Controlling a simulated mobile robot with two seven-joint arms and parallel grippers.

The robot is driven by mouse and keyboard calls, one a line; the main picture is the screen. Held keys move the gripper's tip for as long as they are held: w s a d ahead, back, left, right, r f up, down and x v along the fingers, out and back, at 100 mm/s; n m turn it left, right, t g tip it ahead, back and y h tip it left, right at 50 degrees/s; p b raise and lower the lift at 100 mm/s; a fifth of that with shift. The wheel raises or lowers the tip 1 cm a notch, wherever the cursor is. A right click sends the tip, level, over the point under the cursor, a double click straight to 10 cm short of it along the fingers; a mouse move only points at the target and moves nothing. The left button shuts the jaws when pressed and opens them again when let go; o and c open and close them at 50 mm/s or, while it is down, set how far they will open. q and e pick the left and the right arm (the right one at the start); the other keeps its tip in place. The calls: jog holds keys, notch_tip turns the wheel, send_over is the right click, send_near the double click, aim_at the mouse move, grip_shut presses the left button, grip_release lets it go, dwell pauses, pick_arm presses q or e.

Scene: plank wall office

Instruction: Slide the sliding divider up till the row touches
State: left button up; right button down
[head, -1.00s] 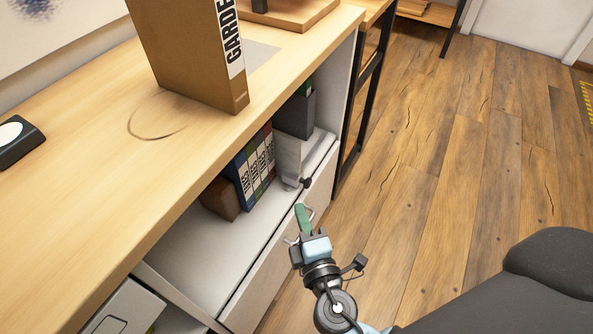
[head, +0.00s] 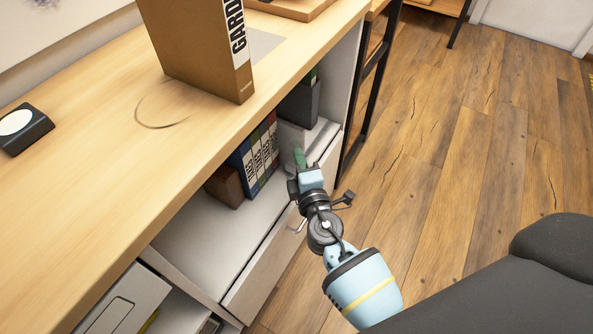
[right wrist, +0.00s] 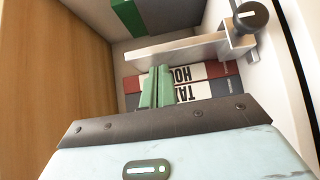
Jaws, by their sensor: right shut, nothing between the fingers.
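The sliding divider (right wrist: 175,52) is a pale upright plate in the right wrist view. It has a clamp and a black knob (right wrist: 250,17) at its front end. In the head view the divider (head: 290,140) is partly hidden by my right gripper (head: 300,157). The row of books (head: 258,155) stands upright in the shelf beside it; red and blue spines (right wrist: 190,88) show in the wrist view. I cannot tell whether divider and row touch. My right gripper's green fingers (right wrist: 155,87) are shut and empty, in front of the book spines near the divider. My left gripper is out of view.
A brown block (head: 226,186) stands at the row's near end. A dark grey box (head: 300,104) stands beyond the divider. The desktop (head: 90,205) overhangs the shelf and carries a large brown book (head: 200,50). A drawer front (head: 265,270) lies below. A dark chair (head: 500,285) is at right.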

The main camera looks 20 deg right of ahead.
jog(key=shift+w+d, duration=0.35)
jog(key=shift+d, duration=0.1)
jog(key=shift+w+d, duration=0.35)
jog(key=shift+d, duration=0.1)
dwell(0.4)
